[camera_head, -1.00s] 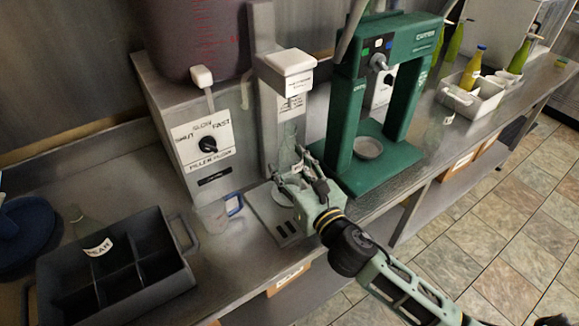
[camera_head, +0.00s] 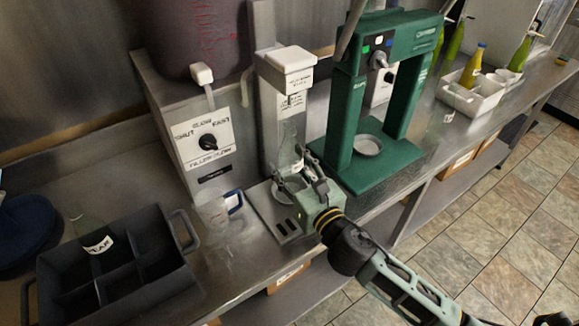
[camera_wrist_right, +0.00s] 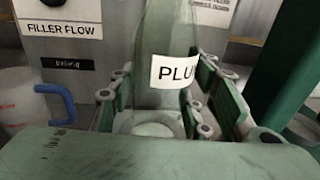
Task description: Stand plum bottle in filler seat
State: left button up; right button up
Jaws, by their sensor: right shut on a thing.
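The plum bottle (camera_wrist_right: 165,45) is clear glass with a white label reading "PLU". It stands upright between the fingers of my right gripper (camera_wrist_right: 158,100) in the right wrist view. In the head view the bottle (camera_head: 289,140) is faint, in front of the filler column under its white head. My right gripper (camera_head: 302,182) is shut on it, low over the filler's base plate. The round filler seat (camera_wrist_right: 150,126) shows directly below the bottle; whether the bottle's bottom touches it I cannot tell. My left gripper is not in view.
A clear jug with a blue handle (camera_head: 234,202) stands left of the filler base. A dark divided crate (camera_head: 190,285) holds a pear bottle (camera_head: 98,243). The green capper (camera_head: 342,120) stands close on the right. A white bin (camera_head: 486,97) is farther right.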

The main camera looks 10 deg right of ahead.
jog(key=shift+f, duration=0.35)
dwell(0.5)
jog(key=o, duration=1.4)
jog(key=shift+o, duration=0.2)
jog(key=shift+f, duration=0.1)
jog(key=shift+s, duration=0.1)
jog(key=v, duration=1.2)
jog(key=shift+d, duration=0.1)
